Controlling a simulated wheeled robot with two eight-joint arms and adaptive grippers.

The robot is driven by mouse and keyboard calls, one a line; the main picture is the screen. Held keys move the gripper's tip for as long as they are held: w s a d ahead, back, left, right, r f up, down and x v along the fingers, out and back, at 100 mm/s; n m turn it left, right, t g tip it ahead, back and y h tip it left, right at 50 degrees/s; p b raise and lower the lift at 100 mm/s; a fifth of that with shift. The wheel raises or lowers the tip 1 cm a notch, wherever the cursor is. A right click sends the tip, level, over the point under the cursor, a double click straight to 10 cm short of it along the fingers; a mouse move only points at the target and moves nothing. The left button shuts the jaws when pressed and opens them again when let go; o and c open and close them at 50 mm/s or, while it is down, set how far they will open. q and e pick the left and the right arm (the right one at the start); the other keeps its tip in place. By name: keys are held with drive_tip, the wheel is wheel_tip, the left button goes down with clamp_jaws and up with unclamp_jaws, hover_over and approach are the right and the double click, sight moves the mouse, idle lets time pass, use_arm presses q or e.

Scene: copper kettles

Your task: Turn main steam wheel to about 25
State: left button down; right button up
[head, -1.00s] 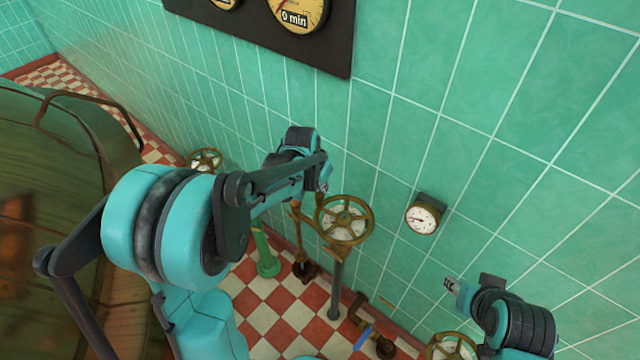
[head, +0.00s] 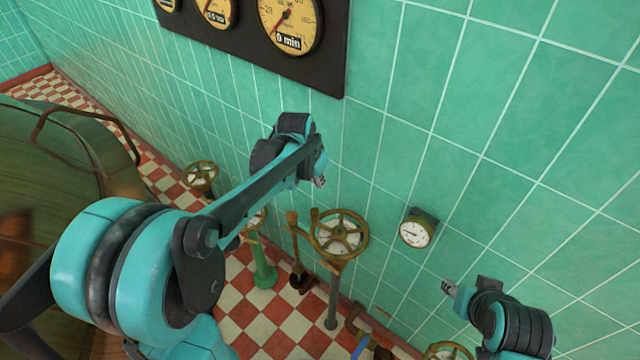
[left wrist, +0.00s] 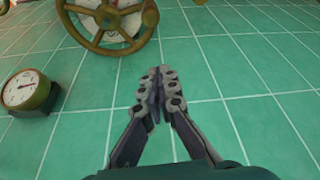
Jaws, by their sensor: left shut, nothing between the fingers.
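A brass spoked wheel (head: 339,236) with a pale dial under its spokes stands on a post by the wall in the head view. It also shows at the top of the left wrist view (left wrist: 112,42). I cannot read its dial or tell from any label that it is the main steam wheel. My left gripper (head: 320,181) is above and slightly left of this wheel in the head view, apart from its rim. In the left wrist view its fingers (left wrist: 158,82) are together and empty. My right gripper (head: 447,287) is at the lower right, too small to read.
A round wall gauge (head: 415,233) is right of the wheel. Smaller wheels stand at the left (head: 201,175) and lower right (head: 449,351). Another is partly hidden behind my left arm. A dark gauge panel (head: 335,60) hangs above. A green pipe (head: 263,265) rises from the checkered floor.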

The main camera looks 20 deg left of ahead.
use_arm(q)
drive_tip(key=s+a+f+n+b, duration=0.15)
drive_tip(key=s+n, duration=0.25)
drive_tip(key=n, duration=0.7)
drive_tip(key=s+a+n+h, duration=0.15)
drive_tip(key=s+n, duration=0.25)
drive_tip(key=n, duration=0.6)
drive_tip(key=s+a+f+n+b, duration=0.1)
drive_tip(key=s+a+n, duration=0.25)
drive_tip(key=n, duration=0.75)
drive_tip(key=w+d+f+b, duration=0.4)
drive_tip(key=w+f+b, duration=0.1)
drive_tip(key=f, duration=0.4)
drive_tip(key=shift+w+d+f+n+b, duration=0.2)
drive_tip(key=shift+w+f+n+b, duration=0.15)
drive_tip(key=shift+w, duration=0.25)
use_arm(e)
wheel_tip(320, 180, down, 8)
drive_tip(key=shift+w, duration=0.2)
